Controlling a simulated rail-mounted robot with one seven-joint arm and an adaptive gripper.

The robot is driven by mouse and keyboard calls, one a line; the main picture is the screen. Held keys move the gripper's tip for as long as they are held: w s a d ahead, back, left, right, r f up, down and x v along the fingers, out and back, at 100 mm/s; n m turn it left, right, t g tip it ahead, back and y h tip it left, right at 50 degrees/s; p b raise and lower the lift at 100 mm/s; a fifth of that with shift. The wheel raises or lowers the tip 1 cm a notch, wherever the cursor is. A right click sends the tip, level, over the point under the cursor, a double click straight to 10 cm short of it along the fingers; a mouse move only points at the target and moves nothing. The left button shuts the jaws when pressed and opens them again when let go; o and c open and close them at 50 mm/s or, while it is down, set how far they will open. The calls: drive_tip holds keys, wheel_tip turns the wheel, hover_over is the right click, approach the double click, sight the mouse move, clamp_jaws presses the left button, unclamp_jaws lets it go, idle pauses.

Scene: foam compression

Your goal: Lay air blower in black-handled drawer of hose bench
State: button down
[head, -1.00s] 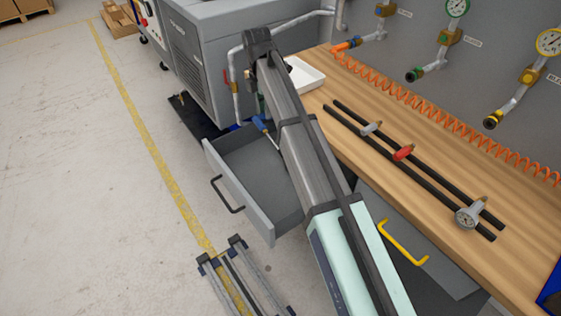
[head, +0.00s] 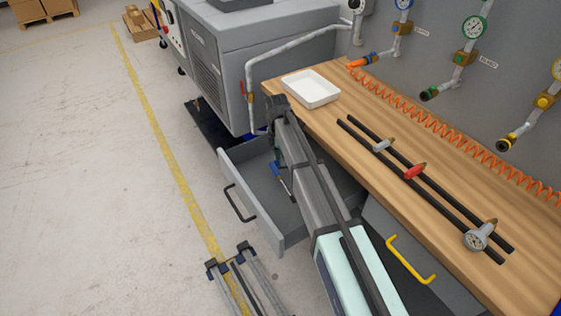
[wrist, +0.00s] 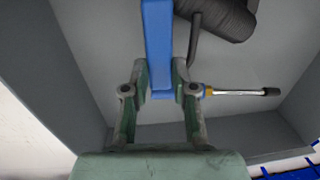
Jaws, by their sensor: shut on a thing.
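The air blower has a blue handle and a thin silver nozzle with a dark tip; it shows in the head view (head: 276,168) and the wrist view (wrist: 158,40). My gripper (wrist: 162,82) is shut on the blue handle, and the nozzle points right in the wrist view. The grey drawer (head: 262,218) with the black handle (head: 240,202) is pulled open from the hose bench (head: 345,100). The blower is over or inside this drawer; whether it touches the floor of it I cannot tell. My arm hides part of the drawer and most of my gripper in the head view.
A dark ribbed cylinder (wrist: 220,14) shows at the top of the wrist view. A drawer with a yellow handle (head: 411,259) is at the right. A white tray (head: 311,88), black rails and an orange coiled hose (head: 440,120) are on the bench top. A grey machine stands behind.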

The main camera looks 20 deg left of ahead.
drive_tip(key=shift+f, duration=1.45)
drive_tip(key=shift+f, duration=0.15)
drive_tip(key=c, duration=0.9)
unclamp_jaws()
drive_tip(key=r, duration=0.4)
drive_tip(key=r+b, duration=0.1)
drive_tip(key=r, duration=0.3)
drive_tip(key=a+r+b, duration=0.1)
drive_tip(key=r, duration=0.3)
drive_tip(key=shift+w+r, duration=0.15)
drive_tip(key=shift+w, duration=0.1)
